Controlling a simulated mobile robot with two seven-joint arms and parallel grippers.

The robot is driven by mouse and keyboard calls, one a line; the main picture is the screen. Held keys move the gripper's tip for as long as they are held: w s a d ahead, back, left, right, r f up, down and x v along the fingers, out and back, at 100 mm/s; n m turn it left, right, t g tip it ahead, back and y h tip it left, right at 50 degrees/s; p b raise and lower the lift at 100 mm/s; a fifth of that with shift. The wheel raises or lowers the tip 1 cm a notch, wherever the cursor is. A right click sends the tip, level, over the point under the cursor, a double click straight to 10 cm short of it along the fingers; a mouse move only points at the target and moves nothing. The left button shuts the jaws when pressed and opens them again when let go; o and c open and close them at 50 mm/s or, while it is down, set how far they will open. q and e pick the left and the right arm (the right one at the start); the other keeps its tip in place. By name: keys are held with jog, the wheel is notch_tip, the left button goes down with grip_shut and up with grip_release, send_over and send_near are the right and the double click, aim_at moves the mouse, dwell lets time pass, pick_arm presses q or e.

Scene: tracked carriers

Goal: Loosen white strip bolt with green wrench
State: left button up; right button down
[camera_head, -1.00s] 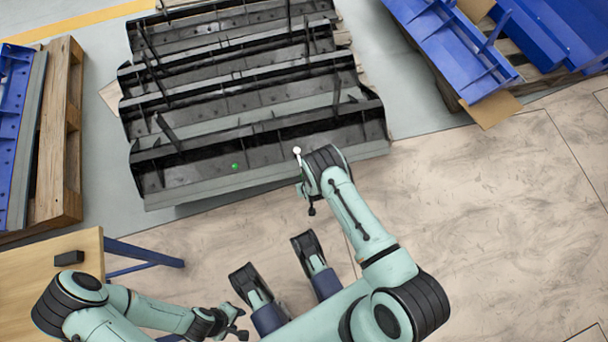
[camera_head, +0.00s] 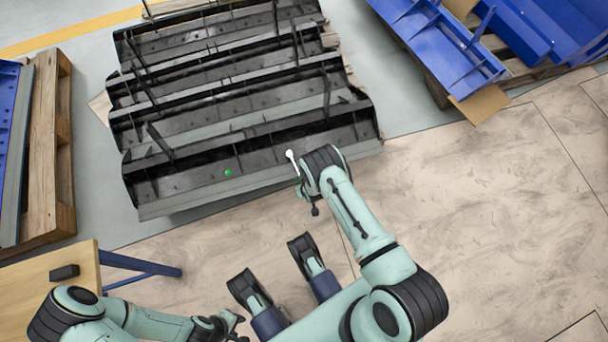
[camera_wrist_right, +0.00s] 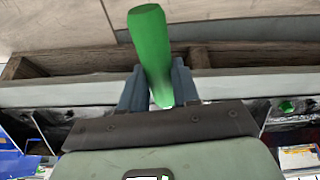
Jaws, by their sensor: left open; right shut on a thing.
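My right gripper (camera_head: 300,186) is shut on the green wrench at the near edge of the black carrier (camera_head: 200,186). In the right wrist view the wrench's green handle (camera_wrist_right: 151,45) stands between the fingers (camera_wrist_right: 158,92). In the head view a pale, wrench-like end (camera_head: 291,156) reaches from this gripper over the carrier's near face. I cannot make out a white strip bolt, nor whether the wrench touches one. A green bolt (camera_head: 228,173) sits on the near face, left of the wrench; a green spot also shows in the wrist view (camera_wrist_right: 286,107). My left gripper (camera_head: 236,326) is open and empty, low in the picture.
A wooden table (camera_head: 30,290) with a small black block (camera_head: 64,272) is at the lower left. A pallet (camera_head: 50,160) with blue parts stands at the left, more blue parts (camera_head: 440,40) at the upper right. The floor at the right is clear.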

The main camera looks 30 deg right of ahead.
jog(key=shift+d, duration=0.15)
jog(key=shift+d+n, duration=0.35)
jog(key=shift+n, duration=0.05)
jog(key=shift+a, duration=0.15)
jog(key=shift+a, duration=0.1)
jog(key=shift+a+m, duration=0.2)
jog(key=shift+m, duration=0.1)
jog(key=shift+w+p+v, duration=0.2)
jog(key=shift+p+v, duration=1.3)
jog(key=shift+v, duration=0.3)
jog(key=shift+r, duration=0.15)
